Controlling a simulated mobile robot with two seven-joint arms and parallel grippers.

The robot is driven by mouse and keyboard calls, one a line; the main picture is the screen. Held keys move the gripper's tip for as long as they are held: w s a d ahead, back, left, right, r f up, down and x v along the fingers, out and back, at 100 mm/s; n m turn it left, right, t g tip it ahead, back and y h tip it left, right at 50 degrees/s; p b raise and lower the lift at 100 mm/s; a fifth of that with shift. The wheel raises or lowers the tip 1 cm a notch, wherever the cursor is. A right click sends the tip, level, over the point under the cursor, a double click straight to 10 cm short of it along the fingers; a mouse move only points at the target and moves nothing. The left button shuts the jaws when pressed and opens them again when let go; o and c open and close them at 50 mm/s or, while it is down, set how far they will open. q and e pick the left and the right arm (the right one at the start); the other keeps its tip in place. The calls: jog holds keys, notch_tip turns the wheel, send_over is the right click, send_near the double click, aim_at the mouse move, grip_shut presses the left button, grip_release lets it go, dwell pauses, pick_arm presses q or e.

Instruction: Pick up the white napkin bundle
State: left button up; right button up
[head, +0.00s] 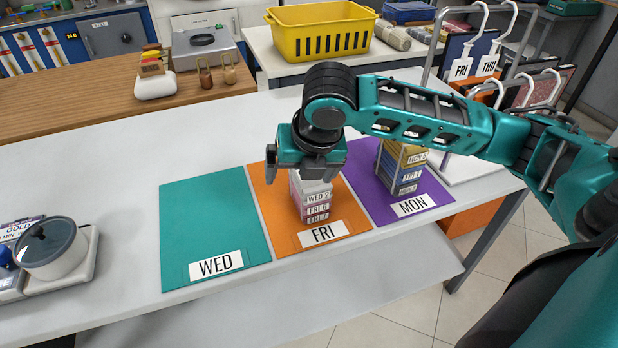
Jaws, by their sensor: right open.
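A stack of folded bundles stands on the orange FRI mat (284,236). The white napkin bundle (316,188) is on top, with a tag that reads WED 2. Pinkish bundles (317,212) tagged FRI 6 and FRI 7 lie under it. My right gripper (303,172) is open directly over the stack, pointing down, with one finger left of the white bundle and the other at its right. The gripper hides part of the bundle's top, and I cannot tell whether the fingers touch it. My left gripper is not in view.
A teal WED mat (213,225) at left is empty. A purple MON mat (379,208) at right bears another stack (402,165), partly behind my arm. A pot (50,250) stands at far left. A yellow basket (321,30) is at the back.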

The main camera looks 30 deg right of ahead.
jog(key=n, duration=0.2)
send_near(312, 182)
jog(key=shift+h, duration=0.4)
jog(key=w+f, duration=0.2)
jog(key=w+f+b, duration=0.1)
jog(key=w+f, duration=0.1)
jog(key=shift+d+f, duration=0.1)
jog(key=shift+f, duration=0.25)
jog(key=shift+w+d+b+x, duration=0.15)
jog(key=shift+b+x, duration=0.2)
jog(key=shift+x, duration=1.05)
jog(key=shift+w+d+b+x, duration=0.15)
jog(key=shift+b+x, duration=0.15)
jog(key=shift+x, duration=1.05)
jog(key=shift+r, duration=0.1)
jog(key=shift+f+p, duration=0.25)
jog(key=shift+p, duration=0.3)
jog(key=c, duration=1.1)
